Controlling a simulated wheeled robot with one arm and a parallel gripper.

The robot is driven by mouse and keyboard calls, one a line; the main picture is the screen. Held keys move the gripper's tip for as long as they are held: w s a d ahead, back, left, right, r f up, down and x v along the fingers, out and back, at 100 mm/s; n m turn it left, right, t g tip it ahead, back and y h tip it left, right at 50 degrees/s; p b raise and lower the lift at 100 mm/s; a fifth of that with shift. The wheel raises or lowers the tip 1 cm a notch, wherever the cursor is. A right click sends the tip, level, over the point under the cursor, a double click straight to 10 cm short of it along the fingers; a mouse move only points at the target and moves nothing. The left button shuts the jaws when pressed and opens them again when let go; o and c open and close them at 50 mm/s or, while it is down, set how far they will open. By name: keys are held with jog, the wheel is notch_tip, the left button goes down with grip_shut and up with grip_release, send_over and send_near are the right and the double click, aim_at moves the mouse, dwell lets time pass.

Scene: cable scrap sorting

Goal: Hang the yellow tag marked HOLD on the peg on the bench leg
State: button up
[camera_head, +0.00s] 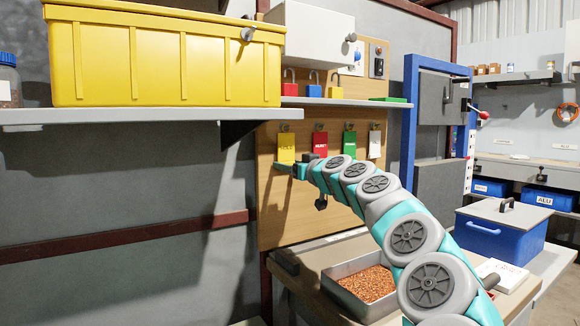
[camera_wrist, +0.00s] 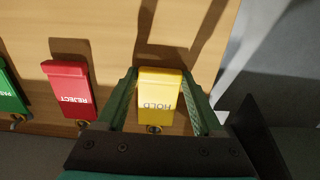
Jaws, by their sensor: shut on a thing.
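The yellow tag marked HOLD (camera_head: 286,146) is against the wooden board, just below a hook, at the left end of a row of tags. In the wrist view the tag (camera_wrist: 160,95) is upside down between the two green fingers of my gripper (camera_wrist: 158,74), with a brass ring at its lower edge. My gripper (camera_head: 297,168) is shut on the tag. I cannot tell whether the tag's ring is still on its hook. I cannot make out the bench leg or its peg in either view.
Red (camera_head: 320,143), green (camera_head: 349,144) and white (camera_head: 375,142) tags hang right of the yellow one. A shelf with padlocks is above them. A yellow bin (camera_head: 165,60) stands on a shelf at left. Below, a metal tray (camera_head: 340,272) of copper granules sits on the bench.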

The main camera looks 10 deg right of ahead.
jog(key=shift+c, duration=1.2)
jog(key=shift+r, duration=0.45)
jog(key=b+v, duration=0.1)
jog(key=v, duration=0.2)
jog(key=b+v, duration=0.2)
jog(key=v, duration=0.1)
jog(key=shift+r+b, duration=0.25)
jog(key=shift+b, duration=0.05)
